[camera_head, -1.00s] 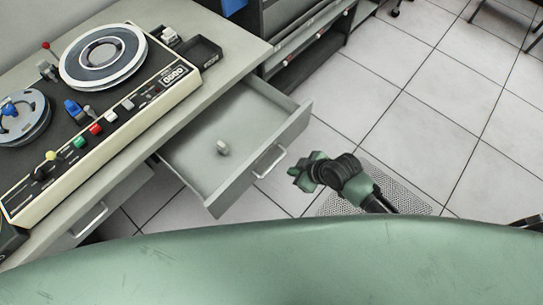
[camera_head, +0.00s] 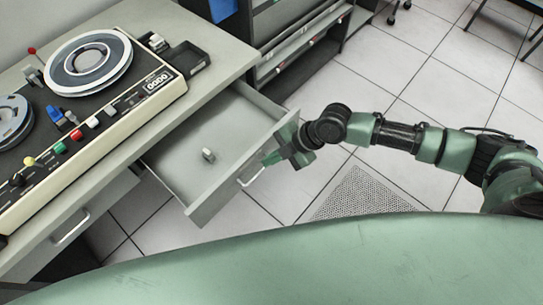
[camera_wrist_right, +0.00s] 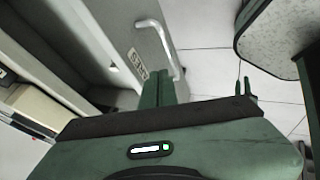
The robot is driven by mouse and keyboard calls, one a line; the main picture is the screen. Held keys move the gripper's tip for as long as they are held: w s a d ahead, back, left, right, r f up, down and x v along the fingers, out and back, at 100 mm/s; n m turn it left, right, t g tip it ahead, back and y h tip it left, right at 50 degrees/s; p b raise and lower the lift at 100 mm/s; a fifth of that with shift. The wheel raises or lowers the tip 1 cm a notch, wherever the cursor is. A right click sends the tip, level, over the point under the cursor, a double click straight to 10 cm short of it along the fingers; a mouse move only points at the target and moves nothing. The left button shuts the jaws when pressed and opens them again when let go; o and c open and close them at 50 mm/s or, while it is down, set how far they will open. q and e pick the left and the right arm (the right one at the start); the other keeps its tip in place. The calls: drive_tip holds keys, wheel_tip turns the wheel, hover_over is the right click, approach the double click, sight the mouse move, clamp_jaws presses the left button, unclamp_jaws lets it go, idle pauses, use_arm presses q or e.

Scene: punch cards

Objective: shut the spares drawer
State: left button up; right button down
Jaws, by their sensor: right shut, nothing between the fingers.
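The grey spares drawer (camera_head: 212,202) stands pulled out from under the table's front edge. A small pale piece (camera_head: 208,155) lies inside on its floor. Its bar handle (camera_head: 252,177) is on the front panel, and the handle also shows in the right wrist view (camera_wrist_right: 160,42), with a small label (camera_wrist_right: 136,65) beside it. My right gripper (camera_head: 272,158) is at the drawer front, close to the handle on its far side. In the right wrist view its fingers (camera_wrist_right: 159,88) are together and empty, beside the front panel; I cannot tell whether they touch it.
A tape-reel console (camera_head: 110,105) and a dark tray (camera_head: 187,58) sit on the table (camera_head: 218,62). Another drawer with a handle (camera_head: 70,228) is at the lower left. A dark grey cabinet (camera_head: 300,45) stands beyond. The tiled floor (camera_head: 375,95) in front is open.

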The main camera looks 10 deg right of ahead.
sight(247, 173)
drive_tip(key=x, duration=0.6)
drive_tip(key=shift+a+f+p, duration=0.15)
drive_tip(key=shift+f+p, duration=0.1)
drive_tip(key=shift+p, duration=0.1)
drive_tip(key=shift+w, duration=0.1)
